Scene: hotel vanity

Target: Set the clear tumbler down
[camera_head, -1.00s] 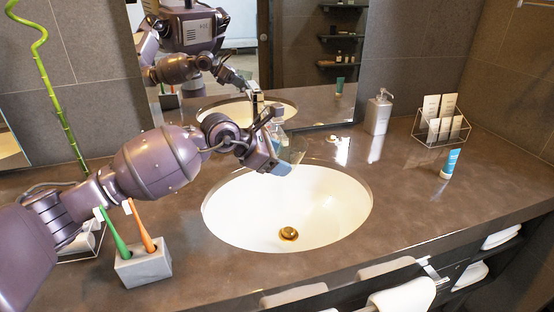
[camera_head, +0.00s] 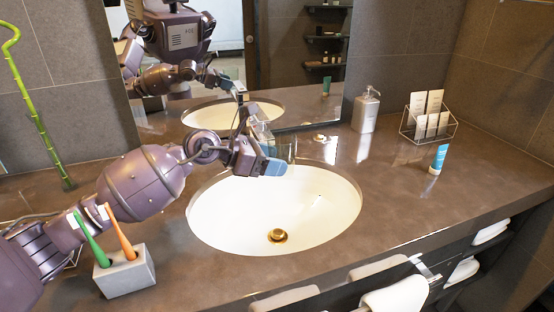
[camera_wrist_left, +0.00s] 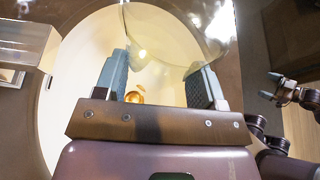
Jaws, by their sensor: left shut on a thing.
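The clear tumbler (camera_wrist_left: 178,38) is between the blue-grey fingers of my left gripper (camera_wrist_left: 160,82) in the left wrist view. Its see-through wall reaches up past the fingertips and out of the top of the frame. In the head view my left gripper (camera_head: 271,166) is over the back part of the white sink basin (camera_head: 315,215). It is shut on the tumbler, held above the basin. The tumbler's outline is faint there, partly hidden by the fingers. A dark jointed part, probably my right gripper (camera_wrist_left: 290,90), shows at the right of the wrist view.
A grey holder (camera_head: 125,278) with green and orange toothbrushes stands at the front left. A soap dispenser (camera_head: 366,110), a wire rack (camera_head: 429,136) with cards and a blue tube (camera_head: 439,159) stand at the right. The counter (camera_head: 400,205) right of the basin is clear.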

